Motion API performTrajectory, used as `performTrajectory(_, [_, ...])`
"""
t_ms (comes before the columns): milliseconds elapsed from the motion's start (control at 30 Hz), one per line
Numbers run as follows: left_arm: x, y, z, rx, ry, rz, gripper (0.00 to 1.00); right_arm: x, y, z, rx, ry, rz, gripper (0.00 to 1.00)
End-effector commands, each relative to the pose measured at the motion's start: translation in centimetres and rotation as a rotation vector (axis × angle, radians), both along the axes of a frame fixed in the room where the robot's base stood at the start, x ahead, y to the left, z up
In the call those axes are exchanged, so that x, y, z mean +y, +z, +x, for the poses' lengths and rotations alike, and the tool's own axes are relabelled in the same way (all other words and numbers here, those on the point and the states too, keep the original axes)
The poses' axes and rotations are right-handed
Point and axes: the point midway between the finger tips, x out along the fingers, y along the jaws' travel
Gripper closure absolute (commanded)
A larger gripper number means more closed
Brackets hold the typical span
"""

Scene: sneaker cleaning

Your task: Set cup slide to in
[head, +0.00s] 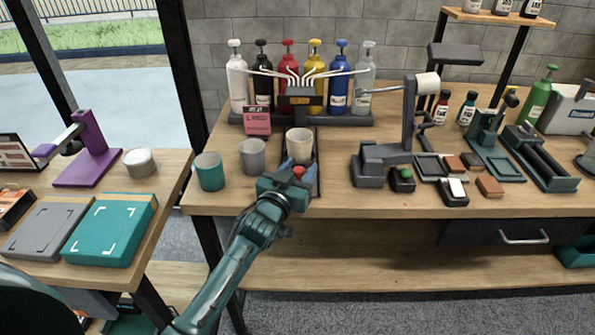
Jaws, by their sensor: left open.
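The cup slide (314,183) is a narrow dark track on the workbench, running from under the dispenser toward the front edge. A cream cup (299,146) stands upright on it, in front of the dispenser's dark nozzle block (299,97). My left gripper (288,178) is open at the front part of the slide, just in front of the cup. A small red part (298,171) shows at the gripper; I cannot tell whether the fingers touch it. The gripper hides much of the slide's front end. My right gripper is not in view.
A grey cup (252,156) and a teal cup (209,171) stand left of the slide. A pink sign (257,121) and several pump bottles stand behind. A dark press-like machine (385,160) stands to the right. The bench front right of the slide is partly clear.

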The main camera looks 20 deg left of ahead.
Motion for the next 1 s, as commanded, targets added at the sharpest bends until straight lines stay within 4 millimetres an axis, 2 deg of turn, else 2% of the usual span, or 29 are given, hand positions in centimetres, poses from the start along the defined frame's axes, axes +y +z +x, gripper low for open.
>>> performTrajectory(167, [0.1, -0.1, -1.3, 0.001, 0.0, -0.001, 0.55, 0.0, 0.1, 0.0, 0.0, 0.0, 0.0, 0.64])
performTrajectory(500, [1.0, -0.1, -8.6, 0.004, 0.001, -0.001, 0.55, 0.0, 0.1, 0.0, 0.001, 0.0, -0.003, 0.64])
performTrajectory(700, [1.3, -0.1, -11.8, 0.002, 0.0, 0.0, 0.55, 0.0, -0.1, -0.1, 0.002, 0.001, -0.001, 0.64])
performTrajectory(833, [1.5, 0.0, -12.8, 0.0, 0.0, 0.0, 0.55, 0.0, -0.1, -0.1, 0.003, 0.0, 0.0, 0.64])
performTrajectory(1000, [1.5, 0.0, -13.1, 0.0, 0.0, 0.0, 0.55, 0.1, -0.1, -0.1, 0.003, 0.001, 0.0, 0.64])
